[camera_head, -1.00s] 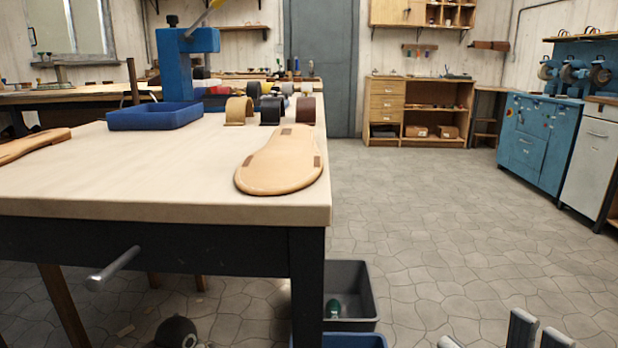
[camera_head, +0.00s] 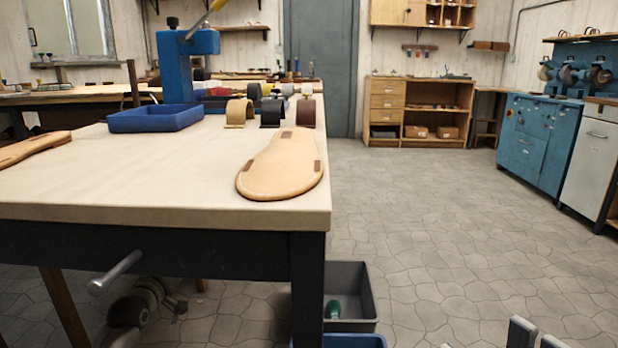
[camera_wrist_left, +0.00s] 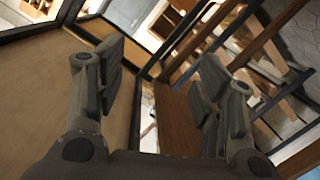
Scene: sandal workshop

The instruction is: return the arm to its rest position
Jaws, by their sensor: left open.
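My left gripper (camera_wrist_left: 155,105) shows in the left wrist view with its two dark fingers spread wide apart and nothing between them. A brown panel and slanted wooden and dark bars lie behind the fingers. In the head view, a dark rounded part of my left arm (camera_head: 130,310) shows low at the left, beneath the workbench (camera_head: 150,214). Grey tips of my right gripper (camera_head: 485,344) just enter at the bottom right edge; most of it is cut off.
A tan sandal sole (camera_head: 280,168) lies near the workbench's right end. A blue tray (camera_head: 155,120) and several curved straps stand farther back. A grey bin (camera_head: 352,290) stands below. The stone floor at right is clear.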

